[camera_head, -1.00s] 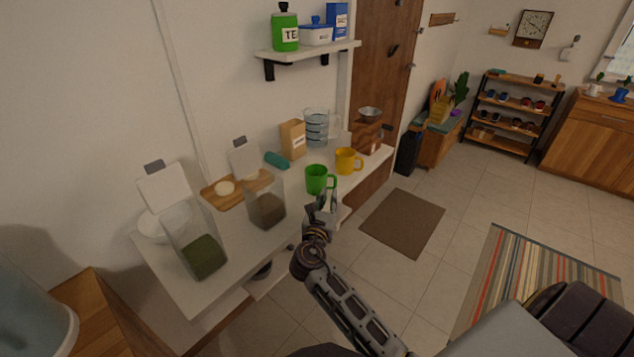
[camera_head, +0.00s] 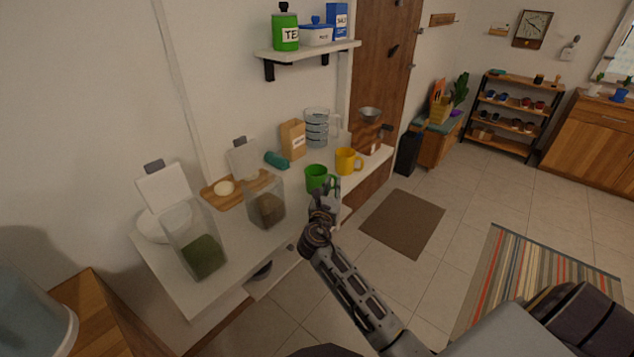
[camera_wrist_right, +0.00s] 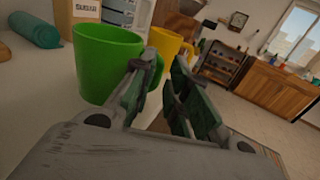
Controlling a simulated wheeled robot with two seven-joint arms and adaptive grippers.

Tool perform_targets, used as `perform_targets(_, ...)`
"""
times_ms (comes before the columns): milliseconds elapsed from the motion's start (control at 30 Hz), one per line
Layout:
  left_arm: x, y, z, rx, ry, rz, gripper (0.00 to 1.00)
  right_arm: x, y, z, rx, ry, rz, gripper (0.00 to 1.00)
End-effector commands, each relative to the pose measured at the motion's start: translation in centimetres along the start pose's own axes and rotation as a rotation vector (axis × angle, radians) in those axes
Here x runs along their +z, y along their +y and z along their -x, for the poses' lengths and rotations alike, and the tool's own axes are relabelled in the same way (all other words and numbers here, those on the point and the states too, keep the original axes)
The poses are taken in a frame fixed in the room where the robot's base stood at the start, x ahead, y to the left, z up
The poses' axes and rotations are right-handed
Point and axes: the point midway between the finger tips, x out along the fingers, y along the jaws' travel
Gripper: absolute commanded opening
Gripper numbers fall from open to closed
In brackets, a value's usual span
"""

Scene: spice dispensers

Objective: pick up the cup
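A green cup (camera_head: 316,177) stands upright on the white counter (camera_head: 240,262), near its front edge; it fills the upper left of the right wrist view (camera_wrist_right: 105,62). Its handle (camera_wrist_right: 155,70) points toward my right gripper. A yellow cup (camera_head: 346,161) stands behind it to the right, also in the right wrist view (camera_wrist_right: 166,42). My right gripper (camera_head: 326,190) is open right by the green cup's handle. In the right wrist view its fingers (camera_wrist_right: 160,88) are apart, and the left finger hides part of the handle. I cannot tell whether they touch. My left gripper is out of view.
Two clear dispensers (camera_head: 201,246) (camera_head: 266,205) stand on the counter to the left. A wall shelf (camera_head: 306,50) hangs above. Open floor lies to the right.

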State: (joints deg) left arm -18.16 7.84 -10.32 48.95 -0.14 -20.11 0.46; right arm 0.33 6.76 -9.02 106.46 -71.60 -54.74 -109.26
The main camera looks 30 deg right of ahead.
Motion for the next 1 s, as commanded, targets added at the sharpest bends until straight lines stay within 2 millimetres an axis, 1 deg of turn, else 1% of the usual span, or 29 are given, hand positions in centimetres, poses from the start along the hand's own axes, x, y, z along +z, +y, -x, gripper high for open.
perform_targets(233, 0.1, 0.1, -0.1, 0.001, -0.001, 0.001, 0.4, 0.1, -0.2, -2.5, -0.001, -0.002, 0.0, 0.16)
perform_targets(400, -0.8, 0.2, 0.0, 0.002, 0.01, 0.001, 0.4, 0.1, -0.1, -4.1, 0.0, -0.001, 0.0, 0.16)
perform_targets(500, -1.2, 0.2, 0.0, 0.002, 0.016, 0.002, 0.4, 0.0, -0.2, -4.7, 0.0, 0.0, 0.001, 0.16)
perform_targets(1000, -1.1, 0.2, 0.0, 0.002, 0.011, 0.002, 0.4, 0.1, -0.2, -4.9, 0.0, 0.0, 0.0, 0.16)
